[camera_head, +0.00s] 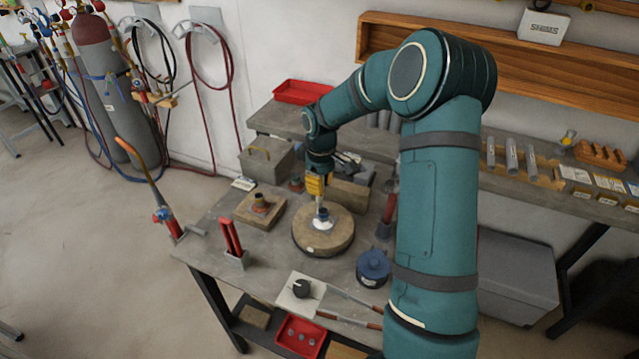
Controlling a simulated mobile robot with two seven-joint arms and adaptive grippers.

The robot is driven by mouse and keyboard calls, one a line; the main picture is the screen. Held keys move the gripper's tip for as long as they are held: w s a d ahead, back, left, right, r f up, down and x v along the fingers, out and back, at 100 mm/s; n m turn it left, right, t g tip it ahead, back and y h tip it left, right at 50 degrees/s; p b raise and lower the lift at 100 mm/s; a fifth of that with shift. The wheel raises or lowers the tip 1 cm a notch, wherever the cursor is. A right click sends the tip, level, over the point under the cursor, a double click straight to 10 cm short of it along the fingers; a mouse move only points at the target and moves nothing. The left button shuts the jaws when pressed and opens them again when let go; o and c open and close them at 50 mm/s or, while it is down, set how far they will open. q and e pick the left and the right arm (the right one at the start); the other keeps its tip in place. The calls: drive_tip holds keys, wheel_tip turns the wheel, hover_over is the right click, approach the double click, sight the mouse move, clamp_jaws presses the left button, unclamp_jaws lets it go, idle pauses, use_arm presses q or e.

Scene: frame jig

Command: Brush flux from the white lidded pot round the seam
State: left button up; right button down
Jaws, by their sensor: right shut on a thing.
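My right gripper (320,202) points down over a round wooden disc (312,240) on the workbench. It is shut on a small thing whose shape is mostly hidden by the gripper. A small dark blue and pale piece (322,216) shows at the fingertips, just above or on the disc. I cannot tell whether it touches the disc or whether it is the held thing. No brush tip or seam can be made out. I cannot pick out a white lidded pot for sure. My left gripper is not in view.
A dark blue round container (374,264) stands right of the disc. A white square plate (297,293) bears a dark round thing. A wooden block (260,210) with a small fitting and a red upright holder (233,242) stand to the left. Gas cylinders (103,75) stand at far left.

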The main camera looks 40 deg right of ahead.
drive_tip(key=shift+s+d+f, duration=0.1)
drive_tip(key=shift+s+d, duration=0.15)
drive_tip(key=shift+s, duration=0.25)
drive_tip(key=shift+s+d, duration=0.2)
drive_tip(key=shift+s, duration=0.3)
drive_tip(key=shift+s, duration=0.1)
drive_tip(key=shift+s+d, duration=0.3)
drive_tip(key=shift+s, duration=0.25)
drive_tip(key=shift+s+d, duration=0.3)
drive_tip(key=shift+s, duration=0.2)
drive_tip(key=shift+w, duration=0.1)
drive_tip(key=shift+w+a, duration=0.3)
drive_tip(key=shift+w, duration=0.3)
drive_tip(key=shift+w+a, duration=0.3)
drive_tip(key=shift+w, duration=0.25)
drive_tip(key=shift+w+a, duration=0.3)
drive_tip(key=shift+w, duration=0.3)
drive_tip(key=shift+w+a, duration=0.3)
drive_tip(key=shift+w, duration=0.25)
